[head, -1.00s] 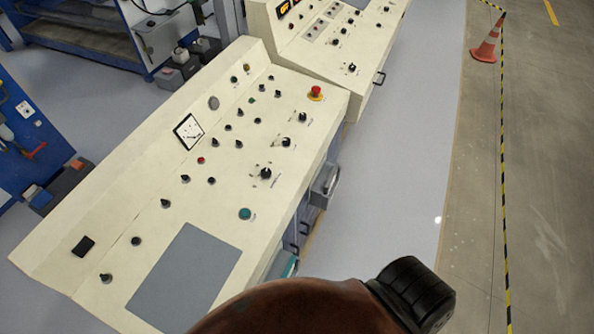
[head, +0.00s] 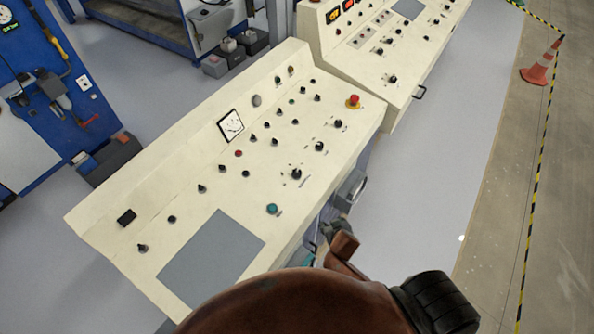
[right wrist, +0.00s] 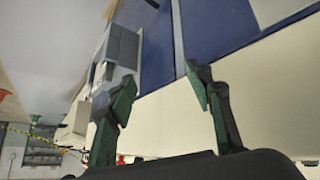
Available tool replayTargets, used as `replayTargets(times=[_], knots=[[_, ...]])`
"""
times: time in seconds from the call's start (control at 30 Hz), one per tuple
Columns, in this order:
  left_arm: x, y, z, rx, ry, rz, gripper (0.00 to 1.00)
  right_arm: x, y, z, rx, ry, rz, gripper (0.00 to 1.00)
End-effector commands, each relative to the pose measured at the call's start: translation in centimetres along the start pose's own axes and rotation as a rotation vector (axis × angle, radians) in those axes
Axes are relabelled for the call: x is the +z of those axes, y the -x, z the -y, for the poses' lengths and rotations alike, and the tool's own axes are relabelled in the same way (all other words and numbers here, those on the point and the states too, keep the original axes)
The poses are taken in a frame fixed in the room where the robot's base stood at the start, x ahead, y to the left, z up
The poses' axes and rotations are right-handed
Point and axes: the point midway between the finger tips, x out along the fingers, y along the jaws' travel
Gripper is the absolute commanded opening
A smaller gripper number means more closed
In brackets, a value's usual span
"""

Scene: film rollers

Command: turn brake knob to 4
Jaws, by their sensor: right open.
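The cream control desk (head: 205,185) carries many small black knobs. Three larger black knobs with markings around them sit along its right side: the near one (head: 297,174), the middle one (head: 319,146) and the far one (head: 338,124). The labels are too small to read, so I cannot tell which is the brake knob or where it points. My right gripper (right wrist: 160,84) is open and empty in the right wrist view, with the desk's blue and cream side beyond its fingers. In the head view, part of my right arm shows beside the desk's right edge. My left gripper is out of view.
A red emergency button (head: 353,101) and a teal button (head: 272,209) sit on the desk. Grey boxes (head: 352,187) stick out from its right side. A second desk (head: 385,60) stands behind. The floor to the right is clear up to a cone (head: 540,65).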

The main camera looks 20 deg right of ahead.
Motion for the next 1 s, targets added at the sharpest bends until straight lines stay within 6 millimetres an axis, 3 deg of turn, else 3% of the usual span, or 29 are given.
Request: replayTargets(times=[0.1, 0.33, 0.7, 1.0], knots=[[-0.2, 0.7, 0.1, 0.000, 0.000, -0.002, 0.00, -3.6, 2.9, -0.1, 0.008, -0.032, -0.050, 0.47], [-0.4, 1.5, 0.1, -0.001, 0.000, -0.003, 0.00, -9.3, 7.8, -0.3, 0.016, -0.100, -0.142, 0.47], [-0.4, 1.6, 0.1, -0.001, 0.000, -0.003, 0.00, -16.0, 6.5, 2.5, -0.051, -0.140, -0.353, 0.47], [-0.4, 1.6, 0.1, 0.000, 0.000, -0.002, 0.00, -19.7, 4.9, 5.5, -0.167, -0.130, -0.478, 0.47]])
